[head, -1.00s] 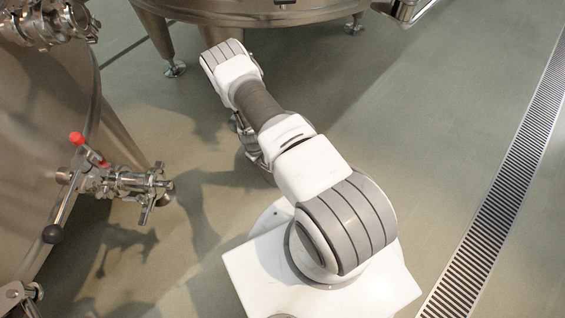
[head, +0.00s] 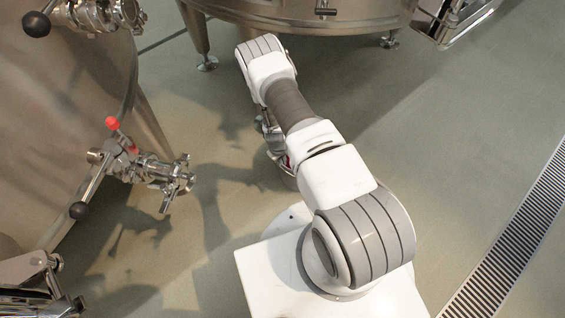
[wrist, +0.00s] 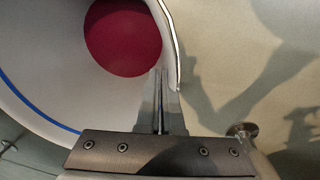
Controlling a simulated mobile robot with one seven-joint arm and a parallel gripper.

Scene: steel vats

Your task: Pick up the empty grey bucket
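My gripper (wrist: 160,105) shows in the wrist view with its two fingers close together at the bucket's rim, and it looks shut on the wall. The bucket (wrist: 55,75) has a pale grey-white inside with a blue line around it. A dark red round patch (wrist: 123,37) shows inside; I cannot tell if it is contents or a coloured bottom. In the head view, only a small part of the bucket (head: 281,178) shows below my forearm; the rest is hidden. The fingers are hidden there too.
A steel vat with a red-handled valve (head: 147,170) stands on the left. Another vat (head: 300,18) on legs stands at the back, with a steel frame (head: 452,20) at the upper right. A floor drain grate (head: 510,245) runs along the right; the floor between is clear.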

